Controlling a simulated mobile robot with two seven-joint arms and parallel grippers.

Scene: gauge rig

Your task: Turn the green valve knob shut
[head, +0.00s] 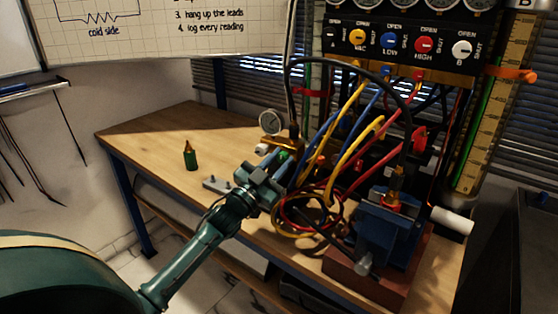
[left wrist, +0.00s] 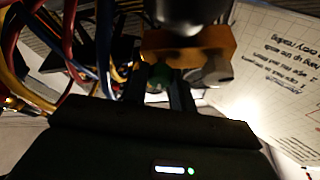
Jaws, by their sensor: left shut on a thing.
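The green valve knob (head: 284,155) shows as a small green patch at my left gripper's fingertips in the head view. It also shows in the left wrist view (left wrist: 158,78), between the two dark fingers and in front of a brass body (left wrist: 185,45). My left gripper (head: 277,163) is shut on the green knob. The gripper hides most of the knob, so its exact angle cannot be told. A round pressure gauge (head: 271,122) stands on the brass fitting just behind the knob. My right gripper is not in view.
Yellow, blue, red and black hoses (head: 335,170) hang and coil close to the right of my left gripper. A blue vise (head: 385,235) stands at the bench's front right. A small green bottle (head: 190,156) stands on the wooden bench (head: 150,135), whose left part is mostly clear.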

